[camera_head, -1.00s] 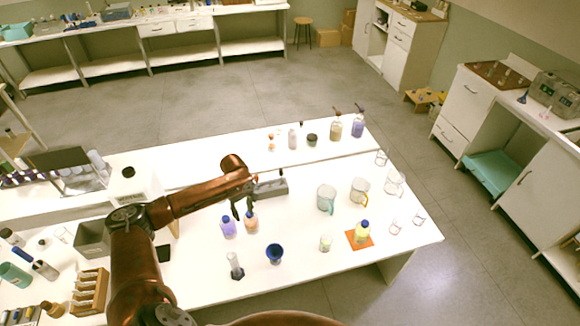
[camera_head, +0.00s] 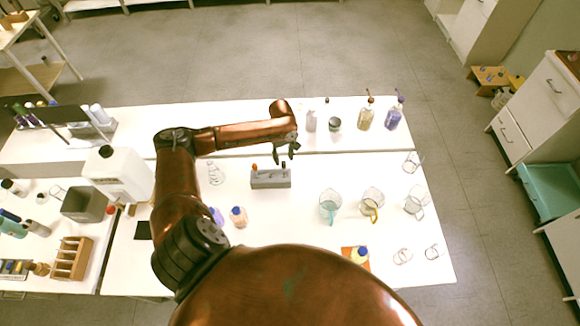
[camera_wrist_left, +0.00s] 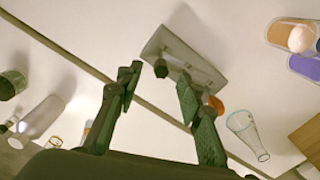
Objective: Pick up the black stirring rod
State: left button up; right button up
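The black stirring rod stands in a grey block holder (camera_head: 270,179); only its dark top (camera_head: 284,163) shows above the block. In the left wrist view, the dark round top (camera_wrist_left: 161,68) appears between the fingertips, at one end of the grey holder (camera_wrist_left: 188,58). An orange-topped rod (camera_head: 254,167) stands at the holder's other end. My left gripper (camera_head: 285,156) is open and empty, above and just behind the black rod's top, apparently apart from it. Its open fingers (camera_wrist_left: 158,80) also show in the left wrist view. My right gripper is not seen.
Glass beakers (camera_head: 330,205) stand right of the holder. The table just right of the holder is clear.

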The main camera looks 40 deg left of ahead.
aim_at(283, 163)
pick_arm(q)
jog(key=f, duration=0.6)
jog(key=shift+w, duration=0.3)
jog(key=shift+a, duration=0.1)
jog(key=shift+s+a+r, duration=0.1)
jog(key=shift+s+r, duration=0.05)
jog(key=shift+s, duration=0.05)
jog(key=shift+s+r, duration=0.3)
jog(key=shift+s, duration=0.2)
jog(key=c, duration=0.4)
jog(key=shift+w+f, duration=0.15)
jog(key=shift+w, duration=0.05)
jog(key=shift+c, duration=0.8)
jog(key=shift+f, duration=0.1)
jog(key=shift+c, duration=0.8)
jog(key=shift+s, duration=0.1)
jog(key=shift+c, duration=0.3)
jog(key=shift+r, duration=0.2)
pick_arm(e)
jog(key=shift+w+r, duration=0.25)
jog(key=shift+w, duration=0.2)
